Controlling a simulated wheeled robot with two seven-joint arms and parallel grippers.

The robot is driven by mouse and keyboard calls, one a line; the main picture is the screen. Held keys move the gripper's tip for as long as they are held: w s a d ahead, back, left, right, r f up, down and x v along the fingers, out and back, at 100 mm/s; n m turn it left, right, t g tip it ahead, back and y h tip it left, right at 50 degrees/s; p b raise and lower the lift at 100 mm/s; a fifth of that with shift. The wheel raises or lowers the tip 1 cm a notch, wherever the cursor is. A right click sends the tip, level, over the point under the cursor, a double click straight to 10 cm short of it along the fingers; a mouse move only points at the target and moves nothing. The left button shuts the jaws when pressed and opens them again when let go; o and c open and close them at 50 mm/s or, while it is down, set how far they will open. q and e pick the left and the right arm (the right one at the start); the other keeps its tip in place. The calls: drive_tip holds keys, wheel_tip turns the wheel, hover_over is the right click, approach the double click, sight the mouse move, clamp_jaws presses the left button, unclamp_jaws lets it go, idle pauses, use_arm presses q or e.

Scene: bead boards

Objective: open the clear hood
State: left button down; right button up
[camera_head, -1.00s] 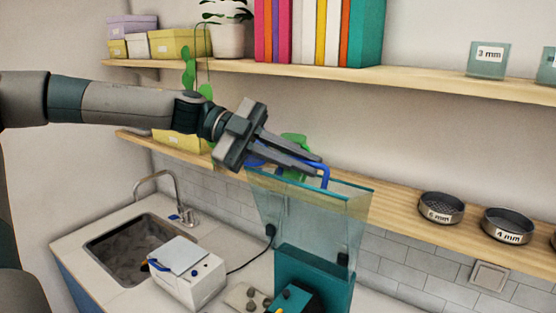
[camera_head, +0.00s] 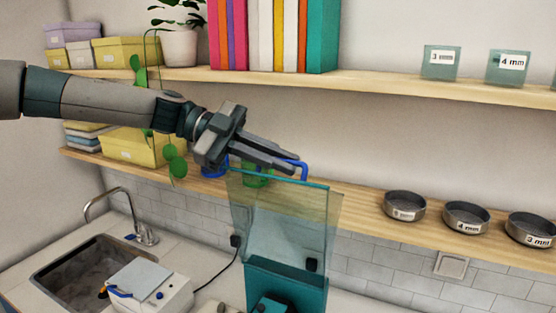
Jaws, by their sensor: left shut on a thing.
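The clear hood (camera_head: 285,220) is a see-through panel with a teal top edge. It stands raised and nearly upright above the teal machine body (camera_head: 288,285). A blue handle (camera_head: 303,170) shows at its top edge. My left gripper (camera_head: 292,165) reaches in from the left and is shut on the blue handle at the top of the hood. The fingers hide part of the handle. My right gripper is not in view.
A wooden shelf (camera_head: 350,211) runs just behind the hood, with several metal sieves (camera_head: 404,206) at right. A white device (camera_head: 150,288) and a sink (camera_head: 85,268) are at left. An upper shelf (camera_head: 385,88) holds books and boxes.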

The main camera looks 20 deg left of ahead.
use_arm(q)
drive_tip(key=shift+a+f, duration=0.1)
drive_tip(key=shift+f, duration=0.25)
drive_tip(key=c, duration=2.2)
unclamp_jaws()
drive_tip(key=shift+o, duration=0.2)
drive_tip(key=shift+w, duration=0.2)
drive_tip(key=shift+a+r, duration=0.1)
drive_tip(key=shift+r, duration=0.05)
drive_tip(key=shift+s+a+r+b, duration=0.15)
drive_tip(key=shift+a+b, duration=0.15)
drive_tip(key=shift+a, duration=0.05)
drive_tip(key=b+v, duration=0.5)
drive_tip(key=v, duration=1.1)
drive_tip(key=shift+a+b, duration=0.3)
drive_tip(key=shift+b, duration=0.05)
